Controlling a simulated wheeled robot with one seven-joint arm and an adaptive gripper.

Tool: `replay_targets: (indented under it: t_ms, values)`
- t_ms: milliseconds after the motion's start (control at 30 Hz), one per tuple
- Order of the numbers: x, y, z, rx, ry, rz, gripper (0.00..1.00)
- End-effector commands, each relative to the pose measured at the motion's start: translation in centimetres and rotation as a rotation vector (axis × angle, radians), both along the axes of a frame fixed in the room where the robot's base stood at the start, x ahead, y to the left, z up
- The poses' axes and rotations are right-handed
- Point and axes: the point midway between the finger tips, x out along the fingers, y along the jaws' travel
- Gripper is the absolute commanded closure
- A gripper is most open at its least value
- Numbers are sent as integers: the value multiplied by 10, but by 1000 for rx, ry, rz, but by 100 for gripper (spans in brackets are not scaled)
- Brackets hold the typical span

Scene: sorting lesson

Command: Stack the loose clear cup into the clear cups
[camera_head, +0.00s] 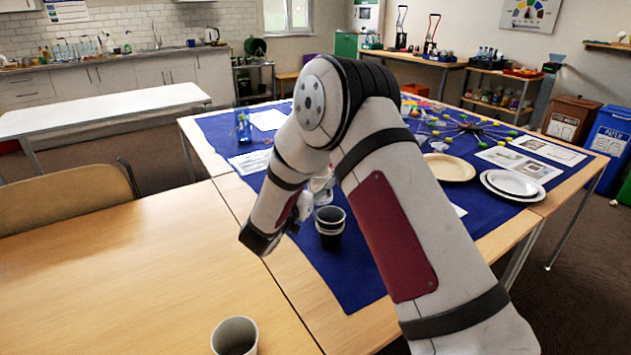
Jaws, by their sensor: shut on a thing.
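My gripper (298,213) is mostly hidden behind my own wrist, over the near left edge of the blue cloth. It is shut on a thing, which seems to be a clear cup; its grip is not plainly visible. Pale, clear cup shapes (323,184) show just right of my forearm, partly covered by the arm. I cannot tell there which is the loose cup and which are the stacked ones. A stack of black cups (330,226) stands upright on the cloth, just right of my gripper.
A beige cup (235,337) stands on the bare wooden table (130,270) at the front. The blue cloth (345,285) also bears a tan plate (450,167), white plates (513,184), printed sheets (545,150) and a blue bottle (243,126). A chair (65,200) is at left.

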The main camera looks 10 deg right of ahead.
Motion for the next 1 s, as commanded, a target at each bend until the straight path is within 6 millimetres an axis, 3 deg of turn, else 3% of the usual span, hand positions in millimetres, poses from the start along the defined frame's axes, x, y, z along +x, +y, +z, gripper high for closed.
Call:
replay_targets:
  t_ms: [267,300,367,700,867,1000]
  values:
    - [0,0,-5,-1,1,0,54]
    - [0,0,-5,0,0,0,36]
    - [0,0,-5,0,0,0,25]
    - [0,0,-3,0,0,0,25]
    - [0,0,12,1,-2,-1,25]
    - [-21,21,8,-2,2,6,25]
